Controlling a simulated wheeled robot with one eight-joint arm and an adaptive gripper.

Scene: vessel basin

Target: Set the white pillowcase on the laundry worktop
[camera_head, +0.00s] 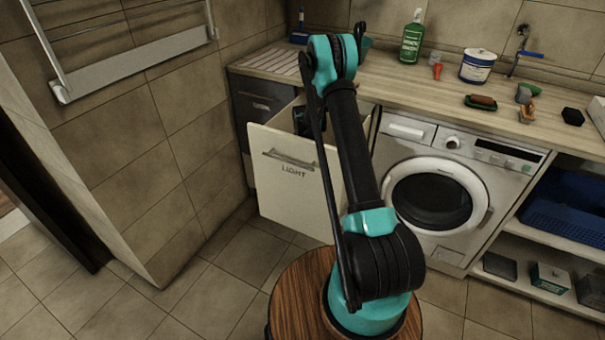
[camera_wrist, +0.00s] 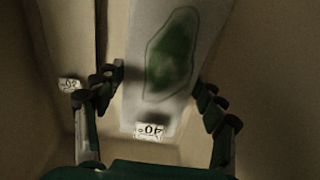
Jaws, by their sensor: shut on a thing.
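A white cloth (camera_wrist: 180,30) with a large green patch and a "40" tag (camera_wrist: 149,131) fills the middle of the wrist view. My gripper (camera_wrist: 158,88) has a finger on each side of it and is shut on it. Whether this cloth is the pillowcase I cannot tell for sure. In the head view my arm reaches into an open drawer (camera_head: 290,176) marked "LIGHT", and the cloth is hidden behind its front. The wooden laundry worktop (camera_head: 420,92) runs above the drawer and washing machine.
A second tag (camera_wrist: 69,85) shows at the left in the wrist view. On the worktop stand a green bottle (camera_head: 412,38), a white-and-blue tub (camera_head: 477,66) and a soap dish (camera_head: 481,101). The worktop's front middle is clear. A washing machine (camera_head: 437,196) stands right of the drawer.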

